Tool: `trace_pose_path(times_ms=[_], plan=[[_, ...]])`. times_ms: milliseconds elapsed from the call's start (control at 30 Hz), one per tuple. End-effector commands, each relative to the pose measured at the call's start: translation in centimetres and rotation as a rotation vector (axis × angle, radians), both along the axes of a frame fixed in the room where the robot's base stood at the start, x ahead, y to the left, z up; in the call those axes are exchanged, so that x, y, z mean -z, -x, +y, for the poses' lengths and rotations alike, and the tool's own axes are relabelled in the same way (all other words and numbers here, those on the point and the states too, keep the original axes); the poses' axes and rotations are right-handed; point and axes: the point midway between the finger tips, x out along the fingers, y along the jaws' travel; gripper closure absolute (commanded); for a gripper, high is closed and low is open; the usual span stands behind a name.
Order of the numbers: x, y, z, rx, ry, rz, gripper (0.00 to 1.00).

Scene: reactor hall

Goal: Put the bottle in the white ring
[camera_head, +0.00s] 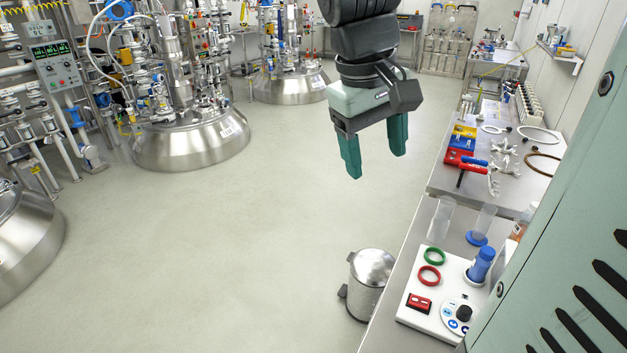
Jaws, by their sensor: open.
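A blue bottle (481,266) stands upright at the right side of a white panel unit (447,318) on the near bench. A pale round rim shows around its base; I cannot tell whether this is the white ring or whether the bottle sits fully inside it. A green ring (434,257) and a red ring (430,275) lie left of the bottle on the same unit. My gripper (375,163) is open and empty, pointing down over the floor, well to the upper left of the bottle and apart from everything.
Clear tubes (441,218) stand behind the unit. Clamps (503,165) and loose pale and brown rings lie farther back on the bench. A green slotted cabinet (560,240) borders the right. A steel bin (371,272) stands on the floor. The middle floor is clear.

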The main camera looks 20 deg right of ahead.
Motion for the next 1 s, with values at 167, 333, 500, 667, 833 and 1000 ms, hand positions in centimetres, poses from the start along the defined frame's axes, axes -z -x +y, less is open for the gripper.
trace_pose_path(times_ms=[167,333,500,667,833,1000], plan=[[-2.4,5.8,5.3,0.022,-0.121,-0.246,0.31],[-2.2,9.5,8.0,0.055,-0.22,-0.386,0.31],[-1.8,11.1,9.2,0.072,-0.27,-0.448,0.31],[-1.7,11.3,9.3,0.076,-0.278,-0.455,0.31],[-1.8,11.3,9.3,0.077,-0.277,-0.454,0.31],[-1.8,11.3,9.3,0.076,-0.276,-0.454,0.31]])
